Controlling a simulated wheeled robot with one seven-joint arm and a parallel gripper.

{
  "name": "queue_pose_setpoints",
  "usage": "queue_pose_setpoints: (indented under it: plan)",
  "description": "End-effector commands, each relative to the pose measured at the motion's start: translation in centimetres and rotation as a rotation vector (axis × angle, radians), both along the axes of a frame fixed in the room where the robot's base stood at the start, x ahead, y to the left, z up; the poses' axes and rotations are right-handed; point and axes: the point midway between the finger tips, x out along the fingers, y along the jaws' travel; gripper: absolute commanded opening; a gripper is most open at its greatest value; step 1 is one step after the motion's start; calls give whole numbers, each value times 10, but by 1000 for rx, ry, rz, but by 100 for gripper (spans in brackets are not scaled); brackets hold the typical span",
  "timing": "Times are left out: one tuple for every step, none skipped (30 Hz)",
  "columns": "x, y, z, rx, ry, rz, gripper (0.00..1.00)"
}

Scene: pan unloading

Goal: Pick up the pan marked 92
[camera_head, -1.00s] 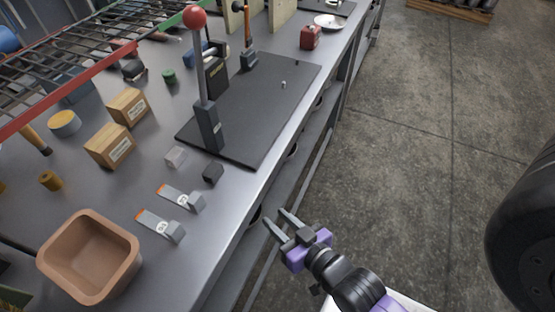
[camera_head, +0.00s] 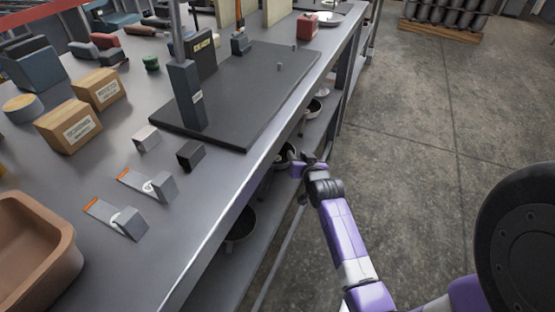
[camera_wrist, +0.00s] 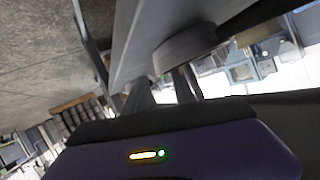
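Several dark pans sit on the shelf under the workbench in the head view: a near pan (camera_head: 240,226), a middle pan (camera_head: 284,153) and a far pan (camera_head: 312,107). No number can be read on any of them, so I cannot tell which is marked 92. My gripper (camera_head: 297,164) is low beside the bench's edge, right by the middle pan and partly overlapping it in view. Its fingers are foreshortened and hard to make out. In the wrist view a dark round shape (camera_wrist: 190,45), possibly a pan, shows close ahead; I see nothing clearly held.
The workbench top (camera_head: 215,180) overhangs the lower shelf (camera_head: 225,270). On top are a black board (camera_head: 245,100), cardboard boxes (camera_head: 68,125) and a brown bin (camera_head: 30,250). The concrete floor (camera_head: 430,120) to the right is open.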

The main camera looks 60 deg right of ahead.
Motion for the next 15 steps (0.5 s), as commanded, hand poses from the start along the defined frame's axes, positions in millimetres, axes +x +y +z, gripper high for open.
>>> queue_pose_setpoints:
  plan:
    - [3,-4,-2,-2,-1,0,32]
    - [5,-6,-4,-1,-1,0,32]
    - [8,-9,-6,-1,0,0,32]
    - [11,-13,-7,-3,-1,0,32]
    - [14,-16,-10,-3,1,-1,32]
    - [18,-20,-12,-4,0,0,32]
    - [20,-23,-13,-4,0,0,32]
    - [23,-26,-16,-2,0,0,32]
    - [26,-29,-17,-3,-1,0,32]
    - [28,-31,-18,-2,0,0,32]
    - [30,-33,-19,-2,0,0,32]
    - [32,-35,-19,-2,-1,1,32]
    - [33,-35,-19,-2,-1,1,32]
    - [33,-36,-20,-2,0,0,32]
    - [33,-36,-20,-1,0,0,32]
